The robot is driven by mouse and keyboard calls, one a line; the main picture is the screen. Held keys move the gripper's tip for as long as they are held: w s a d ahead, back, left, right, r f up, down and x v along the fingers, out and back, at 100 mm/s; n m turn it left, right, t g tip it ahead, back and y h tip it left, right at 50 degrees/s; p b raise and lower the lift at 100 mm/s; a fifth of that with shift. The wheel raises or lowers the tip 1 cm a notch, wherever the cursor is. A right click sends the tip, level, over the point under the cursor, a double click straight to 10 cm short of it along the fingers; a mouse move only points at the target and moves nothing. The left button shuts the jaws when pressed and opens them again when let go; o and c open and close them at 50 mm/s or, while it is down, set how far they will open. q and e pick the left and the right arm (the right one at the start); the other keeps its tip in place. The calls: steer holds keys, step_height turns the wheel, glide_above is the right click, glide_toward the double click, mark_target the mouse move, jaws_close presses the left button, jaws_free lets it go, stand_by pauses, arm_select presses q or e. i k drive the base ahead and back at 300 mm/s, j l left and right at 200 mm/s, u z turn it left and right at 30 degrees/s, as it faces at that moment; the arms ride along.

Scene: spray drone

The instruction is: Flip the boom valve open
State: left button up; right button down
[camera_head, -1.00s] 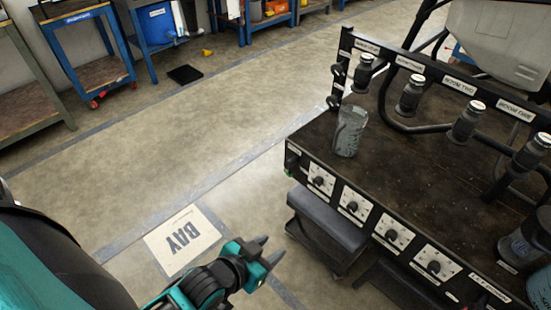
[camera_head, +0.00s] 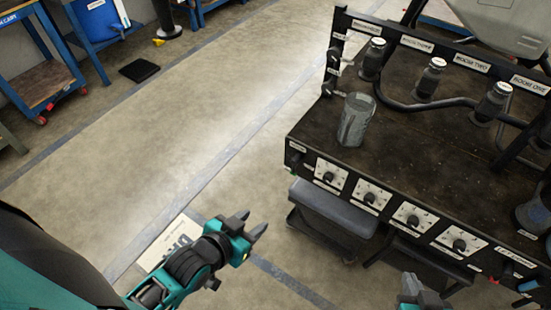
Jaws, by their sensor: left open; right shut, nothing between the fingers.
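The black bench panel (camera_head: 400,205) has a front row of white plates with black knobs, such as the leftmost valve knob (camera_head: 329,176) and the one beside it (camera_head: 369,197). I cannot tell which control is the boom valve, as the small labels are unreadable. Dark nozzle bodies with pale caps (camera_head: 431,77) stand behind, under labels reading BOOM TWO and BOOM ONE. My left gripper (camera_head: 258,227) is open and empty over the floor, left of the bench and apart from it. My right gripper (camera_head: 413,290) shows at the bottom edge, shut and empty, below the panel front.
A grey translucent cup (camera_head: 356,119) stands on the bench top near its left edge. A grey padded box (camera_head: 333,208) sits under the bench front. Blue carts (camera_head: 45,80) and a black mat (camera_head: 139,70) are at the upper left.

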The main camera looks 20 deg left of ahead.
mark_target(297, 157)
steer(key=j+z, duration=0.5)
steer(key=j, duration=3.35)
